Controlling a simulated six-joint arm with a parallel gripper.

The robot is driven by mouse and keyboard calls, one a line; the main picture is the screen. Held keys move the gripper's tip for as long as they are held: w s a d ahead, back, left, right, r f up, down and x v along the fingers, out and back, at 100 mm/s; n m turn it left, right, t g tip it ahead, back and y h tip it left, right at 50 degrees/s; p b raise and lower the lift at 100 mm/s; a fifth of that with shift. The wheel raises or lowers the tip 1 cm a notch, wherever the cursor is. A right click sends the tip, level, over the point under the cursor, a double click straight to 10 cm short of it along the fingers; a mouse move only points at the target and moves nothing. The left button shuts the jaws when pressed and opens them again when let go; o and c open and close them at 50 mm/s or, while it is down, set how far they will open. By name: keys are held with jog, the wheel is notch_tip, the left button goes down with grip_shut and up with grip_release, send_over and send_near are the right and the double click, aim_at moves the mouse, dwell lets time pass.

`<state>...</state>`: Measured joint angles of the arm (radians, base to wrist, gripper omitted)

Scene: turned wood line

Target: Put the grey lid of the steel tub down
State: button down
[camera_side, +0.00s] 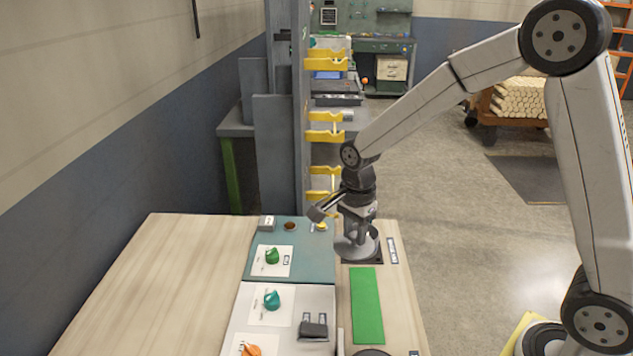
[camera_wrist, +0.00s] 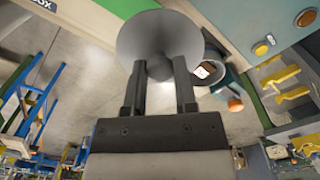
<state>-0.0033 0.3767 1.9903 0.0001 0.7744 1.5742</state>
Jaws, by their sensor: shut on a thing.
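The grey lid (camera_side: 345,249) is a round disc at the far end of the wooden bench, by a dark square patch (camera_side: 374,258). My gripper (camera_side: 357,229) is above it, pointing down. In the wrist view the lid (camera_wrist: 150,35) shows as a broad disc beyond the fingers. My gripper (camera_wrist: 157,95) is shut on the lid's small knob (camera_wrist: 159,68), one finger on each side. I cannot tell whether the lid touches anything below.
A green strip (camera_side: 367,305) lies on the bench nearer the camera. To its left are a teal mat (camera_side: 310,262) and a white panel (camera_side: 303,298) with small coloured pieces. A grey post with yellow brackets (camera_side: 325,136) stands close behind. The bench's left side (camera_side: 150,290) is clear.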

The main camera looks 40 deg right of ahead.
jog(key=w+f, duration=0.2)
jog(key=w, duration=0.1)
jog(key=w+f, duration=0.3)
jog(key=w, duration=0.1)
jog(key=w+f, duration=0.2)
jog(key=w, duration=0.2)
jog(key=shift+f, duration=0.35)
jog(key=shift+w+f, duration=0.45)
jog(key=shift+f, duration=0.05)
jog(key=shift+w+f, duration=0.25)
jog(key=shift+f, duration=1.55)
jog(key=shift+f, duration=0.2)
jog(key=shift+c, duration=2)
grip_release()
